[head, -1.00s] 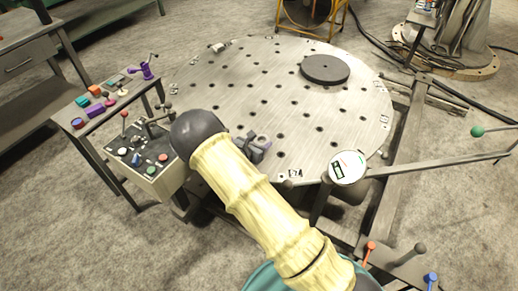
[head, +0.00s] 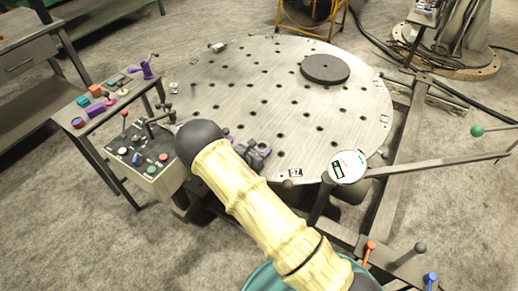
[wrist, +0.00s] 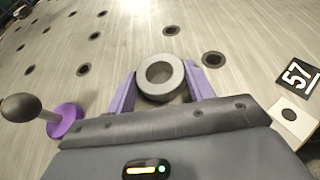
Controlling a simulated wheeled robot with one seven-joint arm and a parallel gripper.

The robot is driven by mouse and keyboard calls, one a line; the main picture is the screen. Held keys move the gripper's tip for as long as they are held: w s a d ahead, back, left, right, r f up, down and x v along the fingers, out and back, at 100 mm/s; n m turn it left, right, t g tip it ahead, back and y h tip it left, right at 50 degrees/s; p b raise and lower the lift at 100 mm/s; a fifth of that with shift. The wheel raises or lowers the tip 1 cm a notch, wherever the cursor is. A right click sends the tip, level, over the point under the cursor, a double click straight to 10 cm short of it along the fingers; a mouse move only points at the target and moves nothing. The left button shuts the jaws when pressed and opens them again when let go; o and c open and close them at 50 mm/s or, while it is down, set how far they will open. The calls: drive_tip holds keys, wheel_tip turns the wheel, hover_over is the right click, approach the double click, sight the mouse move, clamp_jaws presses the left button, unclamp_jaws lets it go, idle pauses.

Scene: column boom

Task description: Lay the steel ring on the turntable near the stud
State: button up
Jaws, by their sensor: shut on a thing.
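The steel ring (wrist: 160,77) is a thick grey ring between the two purple fingers of my gripper (wrist: 161,88) in the wrist view. My gripper is shut on it, with the hole facing the camera. The ring is low over the turntable (wrist: 225,35); I cannot tell whether it touches. A post with a dark ball top (wrist: 21,107) and round purple base (wrist: 65,120) stands left of my gripper; it may be the stud. In the head view my gripper (head: 258,151) is over the near part of the turntable (head: 225,80), and the ring is not clearly visible.
A dark round disc (head: 325,69) lies on the turntable's far right. A control box (head: 150,160) with coloured buttons stands at its left edge, beside a bench with coloured parts (head: 97,108).

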drive_tip(key=o, duration=1.2)
drive_tip(key=shift+r, duration=0.15)
drive_tip(key=v, duration=1.2)
